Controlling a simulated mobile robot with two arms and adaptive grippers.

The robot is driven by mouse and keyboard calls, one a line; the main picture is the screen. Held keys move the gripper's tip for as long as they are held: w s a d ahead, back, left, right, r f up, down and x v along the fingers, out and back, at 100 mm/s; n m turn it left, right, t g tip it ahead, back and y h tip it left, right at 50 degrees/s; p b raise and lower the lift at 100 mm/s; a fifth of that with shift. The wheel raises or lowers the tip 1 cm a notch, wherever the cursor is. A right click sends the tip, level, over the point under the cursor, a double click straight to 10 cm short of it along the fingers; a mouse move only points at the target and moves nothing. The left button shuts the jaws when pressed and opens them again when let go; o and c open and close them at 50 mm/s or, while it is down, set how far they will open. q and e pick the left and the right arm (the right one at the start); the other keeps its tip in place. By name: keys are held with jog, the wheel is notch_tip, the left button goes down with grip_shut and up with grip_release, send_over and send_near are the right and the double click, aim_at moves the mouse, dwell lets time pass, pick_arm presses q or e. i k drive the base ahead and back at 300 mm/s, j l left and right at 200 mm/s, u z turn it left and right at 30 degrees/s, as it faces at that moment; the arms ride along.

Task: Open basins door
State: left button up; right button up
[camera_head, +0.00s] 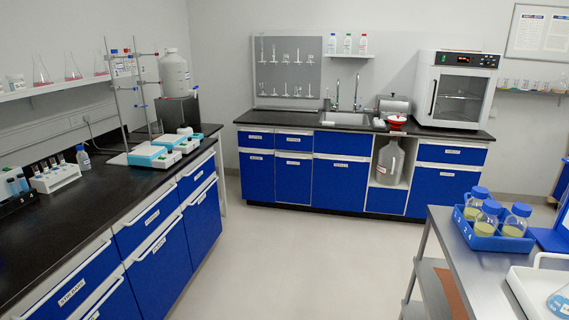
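A row of blue base cabinets stands against the far wall, under a black counter (300,119). A steel sink (350,120) with two taps is set in this counter. Below the sink is a wide blue door (338,182) with a white label; it is shut. The labels are too small to read, so I cannot tell which door is marked basins. Neither of my grippers is in view.
A black bench (85,195) with blue drawers and glassware runs along the left. A steel table (470,262) with a blue tray of bottles (479,240) stands at the front right. The floor (320,255) between them is clear.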

aim_at(257, 165)
jog(key=i, duration=2.3)
jog(key=i+u, duration=0.1)
jog(key=i, duration=0.4)
jog(key=i+l+u, duration=0.1)
jog(key=i, duration=0.4)
jog(key=i+l+u, duration=0.1)
jog(key=i, duration=0.4)
jog(key=i+l+u, duration=0.1)
jog(key=i, duration=0.4)
jog(key=l, duration=0.1)
